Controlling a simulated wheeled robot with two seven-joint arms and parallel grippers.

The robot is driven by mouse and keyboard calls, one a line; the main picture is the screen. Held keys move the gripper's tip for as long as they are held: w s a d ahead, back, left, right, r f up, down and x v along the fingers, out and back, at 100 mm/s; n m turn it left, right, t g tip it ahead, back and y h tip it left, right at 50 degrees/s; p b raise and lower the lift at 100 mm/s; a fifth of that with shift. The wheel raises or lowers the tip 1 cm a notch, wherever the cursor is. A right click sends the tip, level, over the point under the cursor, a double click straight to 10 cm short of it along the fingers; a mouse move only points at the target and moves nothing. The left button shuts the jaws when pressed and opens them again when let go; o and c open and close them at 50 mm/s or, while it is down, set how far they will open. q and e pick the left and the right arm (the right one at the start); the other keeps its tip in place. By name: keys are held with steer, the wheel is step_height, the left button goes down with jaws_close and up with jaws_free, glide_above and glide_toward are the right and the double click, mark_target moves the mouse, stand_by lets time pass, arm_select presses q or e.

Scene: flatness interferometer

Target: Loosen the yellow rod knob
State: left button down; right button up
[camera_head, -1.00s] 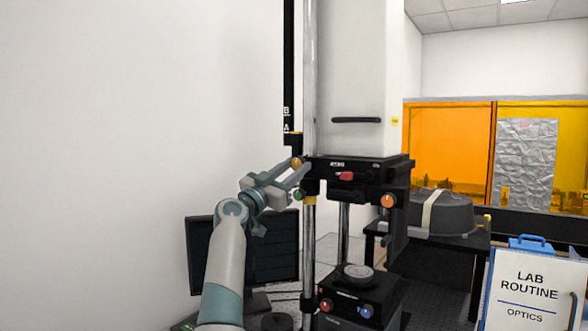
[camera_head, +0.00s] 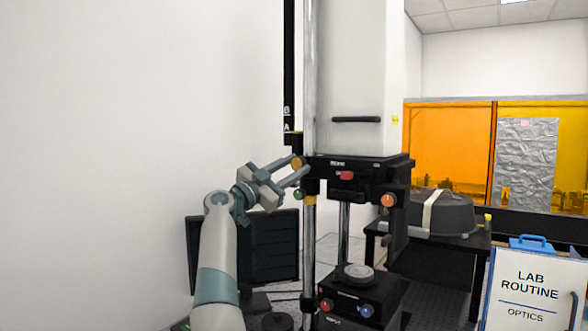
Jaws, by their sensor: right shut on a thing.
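The yellow rod knob (camera_head: 296,162) sits at the left of the tall instrument, by the vertical rod, just above a green knob (camera_head: 297,195). The fingers hide part of the knob's edge.
The instrument's white housing (camera_head: 358,80) stands over a black carriage with a red knob (camera_head: 346,175) and an orange knob (camera_head: 388,200). A dark monitor (camera_head: 270,250) stands behind my arm. A lab sign (camera_head: 527,285) is at the lower right.

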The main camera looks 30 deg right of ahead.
steer(key=m, duration=0.1)
steer(key=m+g, duration=0.1)
steer(key=m, duration=0.1)
steer(key=shift+w+r+m+g+y+p, duration=0.1)
steer(key=shift+r+m+g+y+p, duration=0.05)
steer(key=shift+m+g+y+p, duration=0.2)
steer(key=m, duration=0.2)
steer(key=m+g+p, duration=0.1)
steer(key=m, duration=0.1)
steer(key=shift+a+r+g+y+p, duration=0.1)
steer(key=shift+r+g+y+p, duration=0.15)
steer(key=shift+y+p, duration=0.1)
steer(key=m+y+p, duration=0.1)
steer(key=m, duration=0.3)
steer(key=shift+w+r+g+p, duration=0.1)
steer(key=shift+g+p, duration=0.2)
steer(key=shift+p, duration=0.05)
steer(key=shift+m+y+p, duration=0.6)
steer(key=shift+m+y, duration=0.2)
steer(key=shift+m, duration=0.65)
steer(key=o, duration=1)
steer(key=shift+o, duration=0.2)
steer(key=shift+a, duration=0.15)
